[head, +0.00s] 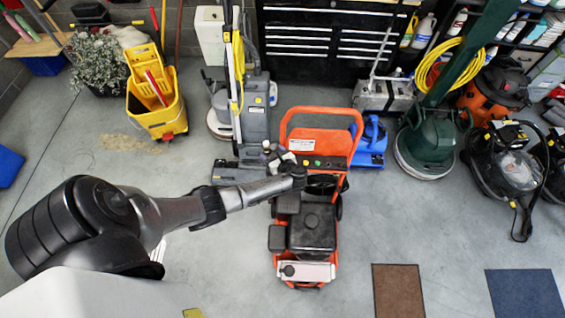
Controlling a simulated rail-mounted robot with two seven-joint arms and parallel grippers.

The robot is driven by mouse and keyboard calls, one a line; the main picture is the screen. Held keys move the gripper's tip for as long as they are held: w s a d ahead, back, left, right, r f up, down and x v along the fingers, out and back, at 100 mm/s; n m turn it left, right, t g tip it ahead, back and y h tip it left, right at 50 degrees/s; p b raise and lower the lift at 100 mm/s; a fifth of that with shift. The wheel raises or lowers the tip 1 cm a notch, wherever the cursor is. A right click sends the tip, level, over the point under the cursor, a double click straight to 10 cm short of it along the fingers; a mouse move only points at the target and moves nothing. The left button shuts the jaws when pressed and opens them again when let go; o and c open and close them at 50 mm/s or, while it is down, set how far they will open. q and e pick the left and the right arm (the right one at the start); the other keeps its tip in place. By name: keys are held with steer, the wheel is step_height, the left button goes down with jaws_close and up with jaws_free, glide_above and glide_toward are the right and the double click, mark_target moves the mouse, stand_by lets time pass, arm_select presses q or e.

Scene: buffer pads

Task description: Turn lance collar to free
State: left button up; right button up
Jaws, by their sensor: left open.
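An orange pressure-washer-like machine (318,142) with a black engine block stands in the middle of the head view. My left arm comes in from the left, and my left gripper (275,155) is at the left side of the machine's orange handle and panel. The gripper is open, with its small fingers pointing toward the back. I cannot make out a lance or its collar; the gripper and wrist cover that side of the panel. Whether the fingers touch anything is too small to tell. My right gripper is not in view.
A yellow mop bucket (157,108) stands at the back left. Grey floor machines (255,115) stand just behind the gripper. A blue blower (372,140) and a green floor machine (428,145) stand right of the orange machine. Brown (398,291) and blue (525,293) mats lie front right.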

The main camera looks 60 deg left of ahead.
arm_select(q)
steer(key=v, duration=0.8)
steer(key=shift+d, duration=0.25)
steer(key=shift+r+n, duration=0.1)
steer(key=shift+n, duration=0.2)
